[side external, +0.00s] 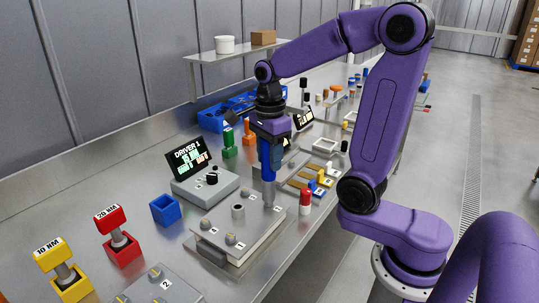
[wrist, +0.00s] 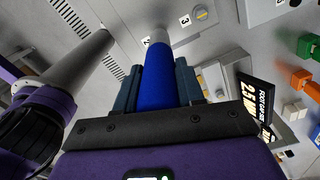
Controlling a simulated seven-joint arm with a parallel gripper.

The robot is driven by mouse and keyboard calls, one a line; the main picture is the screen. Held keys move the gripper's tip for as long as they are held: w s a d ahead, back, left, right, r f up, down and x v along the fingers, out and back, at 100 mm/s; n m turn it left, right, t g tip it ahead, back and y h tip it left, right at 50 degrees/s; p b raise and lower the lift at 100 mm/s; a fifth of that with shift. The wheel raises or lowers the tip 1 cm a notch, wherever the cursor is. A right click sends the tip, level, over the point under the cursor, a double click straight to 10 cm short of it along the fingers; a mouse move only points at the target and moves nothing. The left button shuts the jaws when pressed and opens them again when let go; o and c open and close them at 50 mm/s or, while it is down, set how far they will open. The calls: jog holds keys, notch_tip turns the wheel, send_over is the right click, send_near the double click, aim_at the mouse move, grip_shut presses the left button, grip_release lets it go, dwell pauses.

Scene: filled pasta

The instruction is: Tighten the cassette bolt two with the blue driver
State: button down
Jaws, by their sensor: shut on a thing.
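My gripper (side external: 268,135) is shut on the blue driver (side external: 270,157) and holds it upright, shaft down. In the wrist view the blue driver (wrist: 155,88) stands between my two dark fingers, with its grey shaft pointing away. The cassette (side external: 238,240) is a pale plate with several bolts and a short central cylinder. The driver's tip is at the cassette's far right corner; whether it touches a bolt there is hidden.
An empty blue holder (side external: 165,209) stands left of the cassette. The red driver (side external: 116,235) and yellow driver (side external: 60,266) sit in their own holders. A "DRIVER 1" display (side external: 188,160) stands behind. A red-and-white cylinder (side external: 306,202) stands close right of the cassette.

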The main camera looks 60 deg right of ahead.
jog(key=shift+f, duration=1)
dwell(1.9)
